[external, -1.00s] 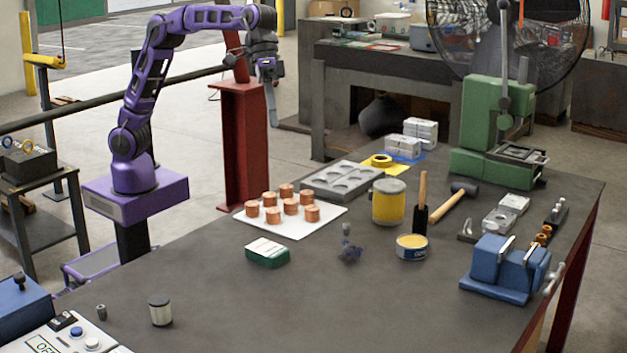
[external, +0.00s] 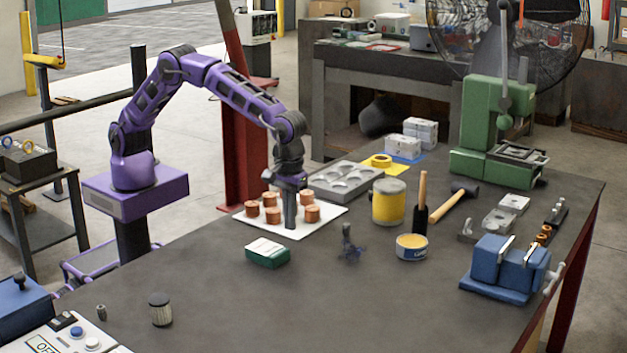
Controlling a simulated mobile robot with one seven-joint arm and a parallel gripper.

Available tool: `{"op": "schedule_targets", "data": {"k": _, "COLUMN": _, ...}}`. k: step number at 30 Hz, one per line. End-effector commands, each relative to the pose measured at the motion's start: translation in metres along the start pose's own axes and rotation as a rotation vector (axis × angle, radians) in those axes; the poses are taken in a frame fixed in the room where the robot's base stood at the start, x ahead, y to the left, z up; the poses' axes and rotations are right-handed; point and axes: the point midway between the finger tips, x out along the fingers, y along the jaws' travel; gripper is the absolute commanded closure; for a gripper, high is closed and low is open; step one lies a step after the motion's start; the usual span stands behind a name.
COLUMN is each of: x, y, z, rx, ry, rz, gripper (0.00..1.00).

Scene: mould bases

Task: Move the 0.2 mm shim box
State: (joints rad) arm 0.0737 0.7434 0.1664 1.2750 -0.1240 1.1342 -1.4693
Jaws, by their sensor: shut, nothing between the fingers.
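A small green box with a white top (external: 267,253) lies on the grey workbench (external: 200,290), in front of the white board. It looks like the shim box, but its label is too small to read. My gripper (external: 290,224) points down, shut and empty, among the copper cylinders at the white board. It is behind and slightly right of the green box and apart from it. I cannot tell whether the fingertips touch the board or a cylinder.
Several copper cylinders (external: 312,214) stand on the white board (external: 326,222) close around my gripper. A grey mould tray (external: 335,190), yellow tin (external: 389,207), open can (external: 411,252) and blue vise (external: 503,270) are to the right. The bench's front middle is clear.

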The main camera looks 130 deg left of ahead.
Motion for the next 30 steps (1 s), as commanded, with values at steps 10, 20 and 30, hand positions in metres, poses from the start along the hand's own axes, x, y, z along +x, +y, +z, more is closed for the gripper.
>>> {"op": "schedule_targets", "data": {"k": 10, "x": 0.038, "y": 0.000, "z": 0.026, "rx": 0.004, "ry": 0.000, "rz": 0.001, "gripper": 1.00}}
{"op": "schedule_targets", "data": {"k": 20, "x": 0.038, "y": 0.000, "z": 0.040, "rx": 0.000, "ry": 0.000, "rz": 0.001, "gripper": 1.00}}
{"op": "schedule_targets", "data": {"k": 30, "x": 0.037, "y": 0.000, "z": 0.052, "rx": 0.005, "ry": 0.000, "rz": 0.000, "gripper": 1.00}}
